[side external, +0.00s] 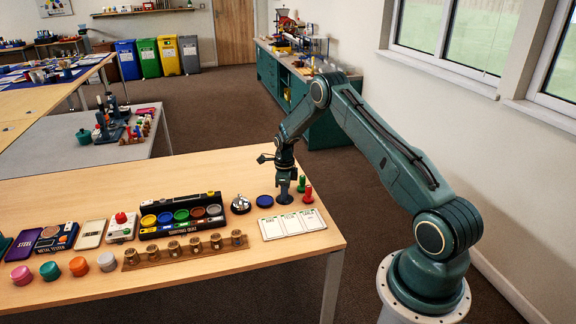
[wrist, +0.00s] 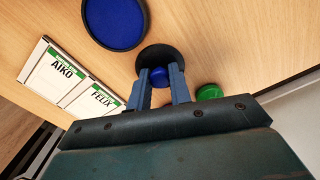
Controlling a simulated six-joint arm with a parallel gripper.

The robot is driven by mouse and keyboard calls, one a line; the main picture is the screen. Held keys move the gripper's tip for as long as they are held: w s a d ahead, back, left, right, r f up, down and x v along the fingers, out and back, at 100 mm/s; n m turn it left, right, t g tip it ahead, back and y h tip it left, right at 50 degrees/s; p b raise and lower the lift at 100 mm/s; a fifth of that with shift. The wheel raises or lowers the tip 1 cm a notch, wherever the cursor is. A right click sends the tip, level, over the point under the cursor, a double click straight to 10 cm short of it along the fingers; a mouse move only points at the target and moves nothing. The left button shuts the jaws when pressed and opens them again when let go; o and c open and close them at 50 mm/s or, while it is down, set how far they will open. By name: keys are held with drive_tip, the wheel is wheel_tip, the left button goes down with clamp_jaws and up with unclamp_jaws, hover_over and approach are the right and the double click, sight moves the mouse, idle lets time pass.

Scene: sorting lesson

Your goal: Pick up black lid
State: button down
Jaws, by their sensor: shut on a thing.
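My gripper (side external: 284,178) is at the right part of the front table, pointing down. In the wrist view its two fingers (wrist: 160,84) are shut on a blue knob (wrist: 158,74). The knob belongs to a black round piece (wrist: 157,53) with a flat, wide base. I cannot tell if this piece is a lid; no other plain black lid is clear in view. Its base also shows under the gripper in the side view (side external: 283,199), at or very near the table top. The fingers hide part of the knob.
A blue round pad (side external: 264,201) with a dark rim lies left of the gripper. Green (side external: 301,184) and red (side external: 308,194) knobbed pieces stand close on the right. White name cards (side external: 292,224) lie in front. A silver bell (side external: 240,204) and a sorting rack (side external: 182,214) stand farther left.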

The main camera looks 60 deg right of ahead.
drive_tip(key=shift+s, duration=0.1)
wheel_tip(320, 180, up, 20)
idle(0.6)
drive_tip(key=shift+f, duration=0.15)
idle(0.4)
hover_over(265, 200)
wheel_tip(265, 200, down, 11)
drive_tip(key=shift+a+f, duration=0.1)
drive_tip(key=shift+f, duration=0.1)
drive_tip(key=shift+f, duration=0.25)
drive_tip(key=shift+f, duration=2.9)
drive_tip(key=shift+f, duration=0.2)
idle(0.4)
